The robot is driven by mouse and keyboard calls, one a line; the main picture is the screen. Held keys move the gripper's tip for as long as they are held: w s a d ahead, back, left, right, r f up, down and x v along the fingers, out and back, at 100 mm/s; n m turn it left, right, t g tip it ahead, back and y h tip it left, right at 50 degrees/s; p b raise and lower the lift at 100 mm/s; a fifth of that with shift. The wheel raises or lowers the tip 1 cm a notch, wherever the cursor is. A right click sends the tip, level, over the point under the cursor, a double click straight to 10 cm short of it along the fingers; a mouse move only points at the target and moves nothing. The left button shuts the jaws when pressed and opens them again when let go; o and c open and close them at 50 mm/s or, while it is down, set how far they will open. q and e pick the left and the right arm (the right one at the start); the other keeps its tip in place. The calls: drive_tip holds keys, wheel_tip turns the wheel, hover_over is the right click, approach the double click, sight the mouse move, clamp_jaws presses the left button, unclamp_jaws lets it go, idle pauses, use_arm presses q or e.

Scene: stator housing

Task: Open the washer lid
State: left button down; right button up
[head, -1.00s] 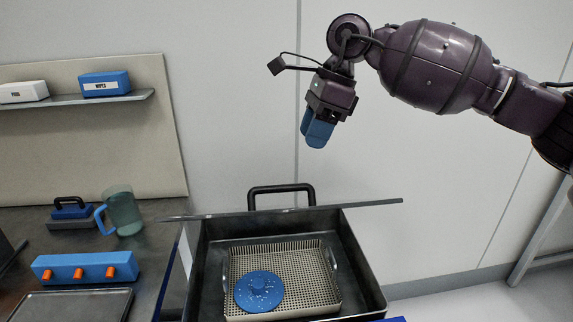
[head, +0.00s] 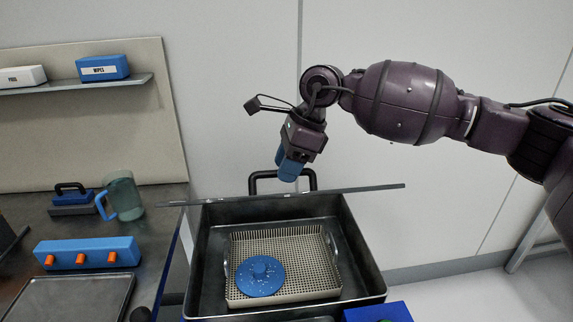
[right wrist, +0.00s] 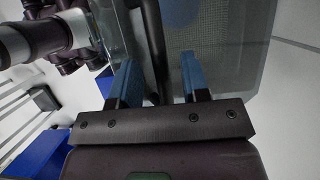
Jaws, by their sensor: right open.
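The washer (head: 362,247) is a dark open-topped metal tub. Its lid (head: 225,199) shows as a thin plate seen nearly edge-on at the tub's back, raised above the opening. A black handle (head: 258,183) rises behind the plate. My right gripper (head: 288,178) has blue fingers, points down, and overlaps the handle's top bar. In the right wrist view the right gripper (right wrist: 157,78) is open, with a dark bar (right wrist: 155,45), apparently the handle, between the fingers; contact cannot be told. A see-through panel lies beyond. My left gripper is not in view.
Inside the tub sits a perforated basket (head: 315,262) holding a blue round part (head: 260,276). Left is a bench with a blue block with orange knobs (head: 88,253), a jug (head: 124,196) and a tray (head: 65,300). A blue bin (head: 378,312) stands at front right.

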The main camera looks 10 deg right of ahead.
drive_tip(key=shift+f, duration=0.15)
clamp_jaws()
idle(0.4)
